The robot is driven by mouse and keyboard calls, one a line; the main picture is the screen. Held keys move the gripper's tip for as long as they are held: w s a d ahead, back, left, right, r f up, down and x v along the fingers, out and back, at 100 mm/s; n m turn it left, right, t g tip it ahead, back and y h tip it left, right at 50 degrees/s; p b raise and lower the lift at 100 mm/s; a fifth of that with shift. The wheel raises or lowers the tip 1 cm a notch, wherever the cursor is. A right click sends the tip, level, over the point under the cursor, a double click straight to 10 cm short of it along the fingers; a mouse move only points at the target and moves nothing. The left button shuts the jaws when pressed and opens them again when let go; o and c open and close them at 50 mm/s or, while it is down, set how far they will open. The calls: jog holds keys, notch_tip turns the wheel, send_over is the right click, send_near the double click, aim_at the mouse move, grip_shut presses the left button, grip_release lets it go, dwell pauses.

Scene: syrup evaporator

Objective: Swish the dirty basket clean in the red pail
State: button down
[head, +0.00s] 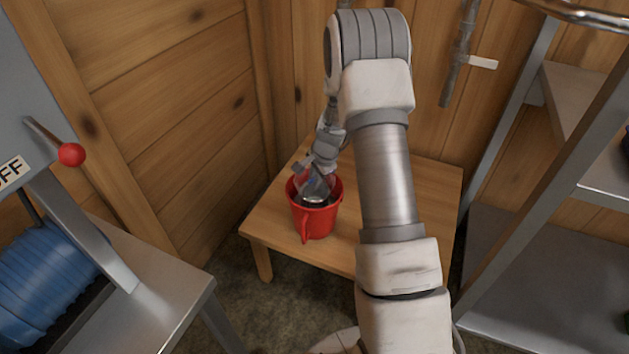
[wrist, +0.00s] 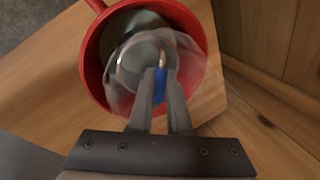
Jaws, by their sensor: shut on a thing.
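The red pail (head: 313,224) stands upright on a small wooden table, its handle toward the front. In the wrist view the pail (wrist: 90,62) shows its round open mouth from above. My gripper (head: 315,180) reaches down at the pail's mouth. In the wrist view its fingers (wrist: 163,74) are shut on a small blue part of the basket (wrist: 137,62). The basket looks greyish, round and see-through, and sits within the pail's mouth. Its edges are blurred, and its lower part and any dirt on it cannot be made out.
The wooden table (head: 425,190) has bare room right of the pail. Wooden walls (head: 170,80) stand close at left and behind. A metal stand with a red-knobbed lever (head: 71,154) and blue coil (head: 45,275) is at left; a metal shelf frame (head: 540,210) is at right.

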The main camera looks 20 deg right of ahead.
jog(key=shift+r, duration=0.55)
jog(key=shift+f+b, duration=1.15)
jog(key=shift+f, duration=0.7)
jog(key=shift+r+p, duration=1.4)
jog(key=shift+r, duration=0.45)
jog(key=shift+f+b, duration=1.4)
jog(key=shift+f, duration=0.45)
notch_tip(320, 180, up, 18)
jog(key=p, duration=1.4)
jog(key=shift+r, duration=0.25)
jog(key=shift+s, duration=0.1)
